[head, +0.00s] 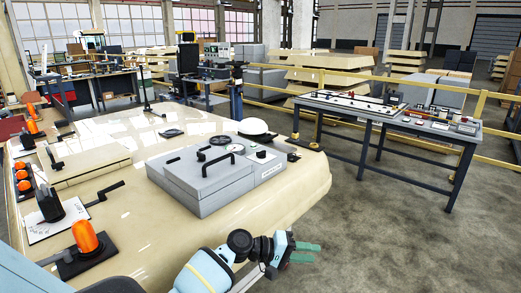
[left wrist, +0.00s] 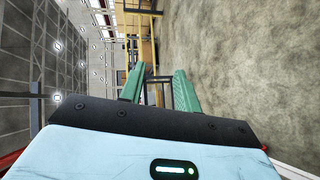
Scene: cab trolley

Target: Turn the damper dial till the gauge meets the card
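A grey box (head: 205,190) stands on the cream console top. On its lid are a round dark-faced disc (head: 220,141), probably the gauge or dial, and black curved handles (head: 218,158). I cannot tell which part is the damper dial. A small white label (head: 271,171) is on its right side; I cannot tell if it is the card. My left gripper (head: 306,252) is in front of the console, right of and below the box, apart from it. Its green fingers stand apart and empty, also in the left wrist view (left wrist: 160,88). My right gripper is not in view.
A workbench (head: 390,122) stands at right behind open concrete floor. A yellow rail (head: 400,78) runs behind.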

